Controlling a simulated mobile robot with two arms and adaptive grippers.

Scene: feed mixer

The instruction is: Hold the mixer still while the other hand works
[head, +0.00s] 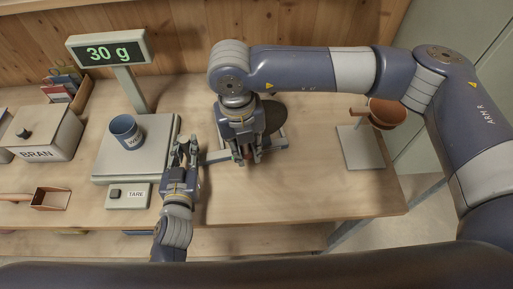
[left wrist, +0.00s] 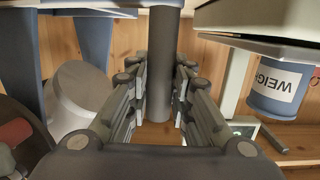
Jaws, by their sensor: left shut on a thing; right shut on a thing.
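The mixer (head: 275,117) stands at the middle of the bench, with a dark round part and a pale frame; my right arm hides much of it. A grey bar (head: 214,156) reaches left from it. My left gripper (head: 184,150) is at the bar's left end. In the left wrist view a thick grey bar (left wrist: 162,70) passes between the fingers, and the gripper is shut on it. My right gripper (head: 243,157) is over the mixer's front, shut on a part that its fingers mostly hide. A red bit shows there, and a red part (left wrist: 15,131) shows in the left wrist view.
A BRAN box (head: 45,135) and a scoop (head: 51,199) lie farther left. A stand (head: 361,148) with a brown cup (head: 387,112) is at right. The front right bench is clear.

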